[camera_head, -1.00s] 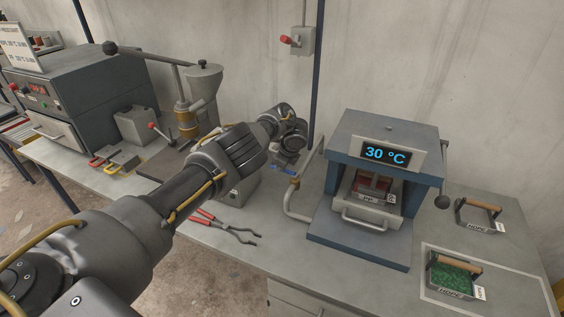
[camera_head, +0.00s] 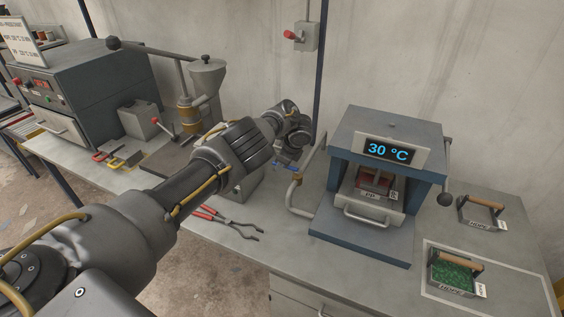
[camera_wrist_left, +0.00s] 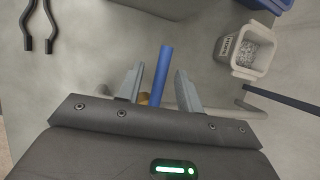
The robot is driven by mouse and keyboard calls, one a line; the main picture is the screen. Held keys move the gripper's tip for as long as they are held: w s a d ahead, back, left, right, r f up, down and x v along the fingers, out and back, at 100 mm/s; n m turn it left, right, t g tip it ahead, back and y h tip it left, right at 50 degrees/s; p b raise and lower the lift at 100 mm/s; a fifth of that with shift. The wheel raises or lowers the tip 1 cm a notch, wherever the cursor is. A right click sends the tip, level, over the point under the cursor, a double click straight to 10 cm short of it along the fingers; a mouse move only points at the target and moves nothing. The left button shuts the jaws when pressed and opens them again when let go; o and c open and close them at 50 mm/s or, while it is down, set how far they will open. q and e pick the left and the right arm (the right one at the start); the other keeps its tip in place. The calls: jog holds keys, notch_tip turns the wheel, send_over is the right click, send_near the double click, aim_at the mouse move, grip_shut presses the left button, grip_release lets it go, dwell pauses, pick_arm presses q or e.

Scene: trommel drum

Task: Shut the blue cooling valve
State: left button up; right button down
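The cooling valve's blue lever (camera_wrist_left: 164,72) stands out in the left wrist view, above a brass-coloured valve body (camera_wrist_left: 144,99) on a grey pipe. My left gripper (camera_wrist_left: 159,80) has its two grey fingers apart, one on each side of the lever. It looks open, with a visible gap between lever and fingers. In the head view my left gripper (camera_head: 291,152) is beside the press's pipe, and only a small piece of the blue lever (camera_head: 288,166) shows beneath it. The brass valve body is mostly hidden there. My right gripper is not in view.
A blue-grey press (camera_head: 345,200) reading 30 °C stands right of the valve, with its bent grey pipe (camera_head: 302,212) between. Red-handled pliers (camera_head: 232,224) lie in front on the bench. A tray of green pellets (camera_head: 452,276) sits at the right. The left wrist view shows a white container (camera_wrist_left: 231,63).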

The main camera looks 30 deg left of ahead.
pick_arm(q)
jog(key=shift+d+r, duration=0.2)
jog(key=shift+r, duration=0.35)
jog(key=v, duration=0.9)
jog(key=shift+d+r, duration=0.2)
jog(key=shift+r, duration=0.1)
jog(key=shift+s, duration=0.15)
